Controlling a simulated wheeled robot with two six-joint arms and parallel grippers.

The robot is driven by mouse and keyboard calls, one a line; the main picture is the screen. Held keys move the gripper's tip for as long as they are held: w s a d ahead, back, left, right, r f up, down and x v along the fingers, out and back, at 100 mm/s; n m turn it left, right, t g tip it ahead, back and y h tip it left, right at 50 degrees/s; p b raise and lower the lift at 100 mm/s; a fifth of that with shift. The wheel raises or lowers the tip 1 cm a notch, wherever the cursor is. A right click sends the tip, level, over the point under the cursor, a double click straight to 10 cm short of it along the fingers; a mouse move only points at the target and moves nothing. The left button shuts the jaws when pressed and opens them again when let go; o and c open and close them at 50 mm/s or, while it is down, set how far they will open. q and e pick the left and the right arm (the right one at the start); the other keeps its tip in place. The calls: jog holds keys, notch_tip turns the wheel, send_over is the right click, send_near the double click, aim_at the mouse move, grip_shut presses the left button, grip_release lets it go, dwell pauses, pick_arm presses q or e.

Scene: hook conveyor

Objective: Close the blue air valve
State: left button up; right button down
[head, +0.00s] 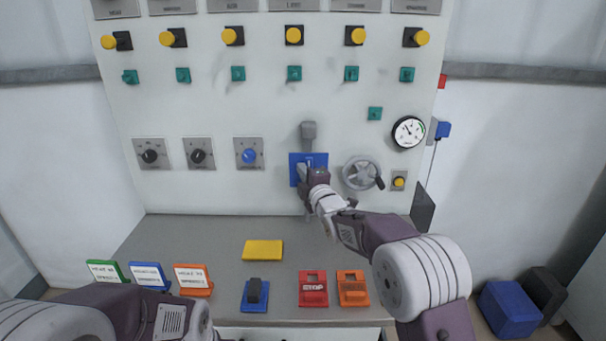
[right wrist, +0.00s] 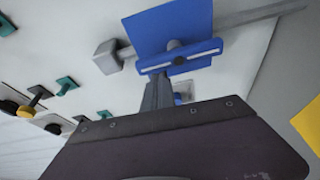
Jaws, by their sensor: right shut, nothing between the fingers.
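The blue air valve (head: 320,158) is on the panel, with a blue plate under a grey block (head: 309,130). In the right wrist view its blue plate (right wrist: 165,28) lies across a grey pipe (right wrist: 262,13), and a blue handle bar (right wrist: 200,55) stands out in front, looking roughly in line with the pipe. My right gripper (head: 304,178) is in front of the valve and hides part of it. In the wrist view its fingers (right wrist: 157,93) are shut and empty, with the tips close to the handle's side; whether they touch is unclear. My left gripper is out of view.
A grey handwheel (head: 361,173) and a gauge (head: 408,132) are right of the valve. A blue knob (head: 249,156) is to its left.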

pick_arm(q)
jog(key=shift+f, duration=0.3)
